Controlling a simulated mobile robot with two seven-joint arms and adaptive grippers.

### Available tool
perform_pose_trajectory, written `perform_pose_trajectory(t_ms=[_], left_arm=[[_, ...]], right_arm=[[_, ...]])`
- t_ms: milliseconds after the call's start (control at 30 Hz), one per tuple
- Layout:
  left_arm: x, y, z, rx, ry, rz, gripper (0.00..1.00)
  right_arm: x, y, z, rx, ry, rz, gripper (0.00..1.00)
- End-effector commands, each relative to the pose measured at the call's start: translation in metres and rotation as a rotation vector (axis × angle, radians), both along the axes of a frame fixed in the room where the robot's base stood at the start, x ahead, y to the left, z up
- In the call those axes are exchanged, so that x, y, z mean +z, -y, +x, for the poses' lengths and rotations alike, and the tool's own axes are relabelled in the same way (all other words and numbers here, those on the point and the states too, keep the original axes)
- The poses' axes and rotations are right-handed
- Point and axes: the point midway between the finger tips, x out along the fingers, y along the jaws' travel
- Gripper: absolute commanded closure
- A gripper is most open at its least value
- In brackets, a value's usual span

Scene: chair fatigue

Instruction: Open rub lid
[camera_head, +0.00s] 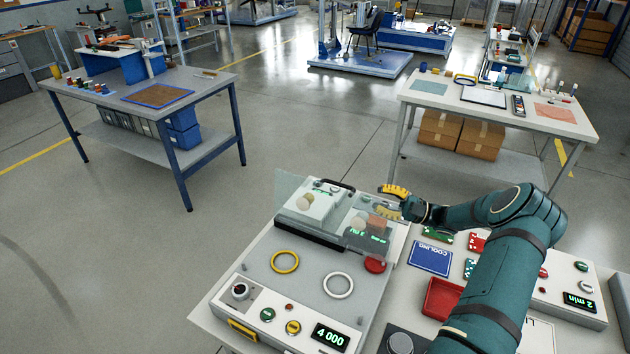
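The rub tester (312,272) is a grey and white machine on the near bench. Its clear lid (300,190) is a tinted transparent panel at the back half, standing up at a slant above a dark bar (308,234). My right gripper (391,202) has yellow fingertips and is beside the lid's right end. Its fingers are apart, with nothing seen between them. The lower finger looks paler, as if behind the panel; I cannot tell whether it touches. Dials and a reddish block show dimly through the lid. My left gripper is not in view.
The machine's front has a yellow ring (285,262), a white ring (338,286), a knob (240,291) and a display reading 4 000 (330,337). A blue COOLING card (430,257) and a red tray (442,299) lie to the right, near my arm. Open floor lies beyond.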

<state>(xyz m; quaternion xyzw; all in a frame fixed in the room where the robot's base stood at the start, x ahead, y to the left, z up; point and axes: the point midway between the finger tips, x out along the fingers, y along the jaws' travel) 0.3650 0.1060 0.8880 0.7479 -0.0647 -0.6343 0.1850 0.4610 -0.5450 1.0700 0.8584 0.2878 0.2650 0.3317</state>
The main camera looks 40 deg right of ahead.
Motion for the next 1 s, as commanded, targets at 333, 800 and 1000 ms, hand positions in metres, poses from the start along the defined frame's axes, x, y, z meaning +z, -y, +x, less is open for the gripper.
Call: perform_pose_trajectory(t_ms=[333,800,1000], left_arm=[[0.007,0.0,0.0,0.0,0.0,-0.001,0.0],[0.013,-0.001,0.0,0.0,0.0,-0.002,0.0],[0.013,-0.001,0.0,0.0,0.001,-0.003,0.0]], right_arm=[[0.016,-0.036,0.037,0.004,0.003,0.002,0.75],[0.035,-0.086,0.089,0.001,0.002,0.0,0.75],[0.037,-0.091,0.094,0.0,0.001,0.0,0.75]])
